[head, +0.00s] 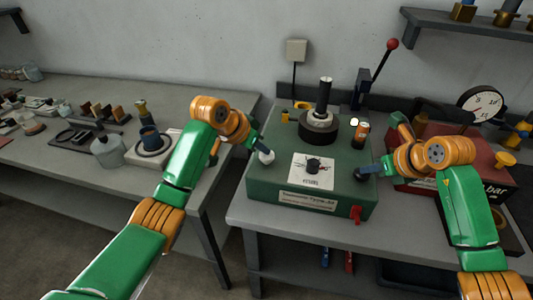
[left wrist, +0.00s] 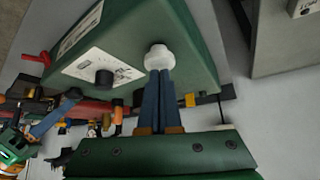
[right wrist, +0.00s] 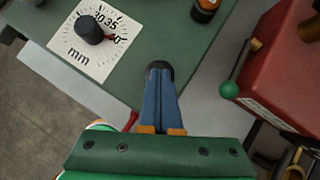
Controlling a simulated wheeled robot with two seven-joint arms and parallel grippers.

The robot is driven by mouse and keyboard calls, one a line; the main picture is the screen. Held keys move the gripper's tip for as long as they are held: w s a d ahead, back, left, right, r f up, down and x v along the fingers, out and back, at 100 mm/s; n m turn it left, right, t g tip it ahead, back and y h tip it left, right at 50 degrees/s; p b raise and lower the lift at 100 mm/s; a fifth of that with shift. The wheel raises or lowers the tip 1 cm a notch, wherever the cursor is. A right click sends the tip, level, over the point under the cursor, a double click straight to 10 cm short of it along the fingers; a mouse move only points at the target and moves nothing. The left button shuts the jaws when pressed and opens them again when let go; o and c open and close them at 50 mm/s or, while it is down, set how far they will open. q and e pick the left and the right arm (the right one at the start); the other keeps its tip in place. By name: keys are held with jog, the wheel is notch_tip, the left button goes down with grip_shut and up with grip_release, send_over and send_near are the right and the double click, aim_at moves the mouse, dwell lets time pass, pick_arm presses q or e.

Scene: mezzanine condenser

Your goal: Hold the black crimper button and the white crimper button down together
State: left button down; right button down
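The green crimper box (head: 265,188) stands on the right bench with a dial plate (head: 313,172) on its top. The white button (head: 266,157) is at its left edge; the left wrist view shows it as a round white cap (left wrist: 159,54). My left gripper (head: 261,150) has its fingers together, tips against the white button. The black button (head: 360,175) is at the right edge; my right gripper (head: 369,171) has its fingers together, tips at it. In the right wrist view the fingertips (right wrist: 159,76) partly cover the black button (right wrist: 159,66). How far either button is pressed I cannot tell.
A red box (head: 470,180) with a gauge (head: 482,103) behind it stands right of the crimper. A red-knobbed lever (head: 383,65) and a black post (head: 325,95) rise at the back. The left bench (head: 80,175) holds small parts; a gap separates the benches.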

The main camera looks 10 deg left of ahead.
pick_arm(q)
jog(key=shift+f, duration=0.15)
jog(key=shift+f, duration=0.4)
dwell(1.5)
dwell(1.2)
notch_tip(320, 180, up, 7)
jog(key=shift+r, duration=0.1)
dwell(0.3)
